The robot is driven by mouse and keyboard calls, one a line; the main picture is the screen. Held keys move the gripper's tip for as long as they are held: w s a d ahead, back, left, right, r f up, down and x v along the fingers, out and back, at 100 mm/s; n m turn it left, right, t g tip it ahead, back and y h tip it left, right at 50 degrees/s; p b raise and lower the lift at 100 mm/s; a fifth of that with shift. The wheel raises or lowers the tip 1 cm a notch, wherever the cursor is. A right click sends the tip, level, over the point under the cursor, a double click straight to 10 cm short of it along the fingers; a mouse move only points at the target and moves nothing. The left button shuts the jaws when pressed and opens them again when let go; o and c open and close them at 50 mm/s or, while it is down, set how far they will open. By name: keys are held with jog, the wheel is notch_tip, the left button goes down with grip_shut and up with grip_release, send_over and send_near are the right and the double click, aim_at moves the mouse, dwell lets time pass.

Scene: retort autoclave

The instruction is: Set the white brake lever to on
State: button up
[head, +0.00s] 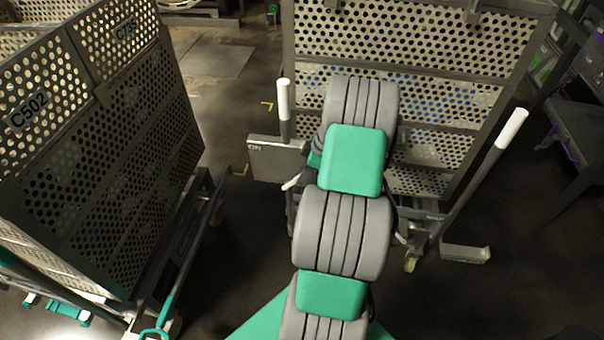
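Two white-tipped levers stand at the perforated cart in the head view. The left lever (283,98) is nearly upright beside a grey plate. The right lever (512,128) leans up and to the right from the cart's lower right corner. My arm covers the middle of the cart. My gripper is mostly hidden behind the arm; a small pale part beside the arm, left of centre, may belong to it. Whether it is open or touching anything does not show.
Another perforated cart marked C502 (120,190) fills the left. Dark floor (235,270) is clear between them.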

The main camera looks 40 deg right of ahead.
jog(key=shift+x, duration=0.9)
jog(key=shift+c, duration=0.2)
grip_shut()
jog(key=shift+r, duration=0.1)
dwell(0.4)
